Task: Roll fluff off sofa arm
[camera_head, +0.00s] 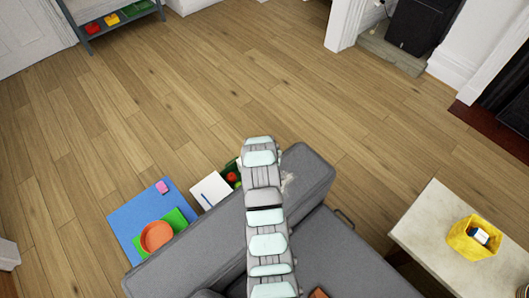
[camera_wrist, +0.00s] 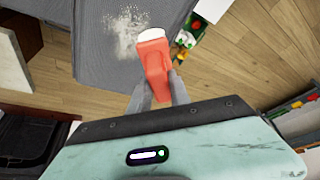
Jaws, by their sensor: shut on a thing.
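In the wrist view a red-orange roller (camera_wrist: 153,65) with a white head sits between the two fingers of my gripper (camera_wrist: 160,90), which is shut on its handle. A pale patch of fluff (camera_wrist: 125,32) lies on the grey sofa arm (camera_wrist: 95,55), just left of the roller's white end. I cannot tell whether the head touches the fabric. In the head view the sofa arm (camera_head: 308,172) shows with some of the fluff (camera_head: 289,180) just right of my arm. My arm hides the gripper and roller there.
A marble-topped table (camera_head: 440,230) with a yellow basket (camera_head: 474,240) stands at the right. A blue mat (camera_head: 150,215) with an orange bowl (camera_head: 156,236) lies left of the sofa. A green crate (camera_head: 229,172) and white sheet (camera_head: 209,190) are beside the arm. Open wooden floor lies beyond.

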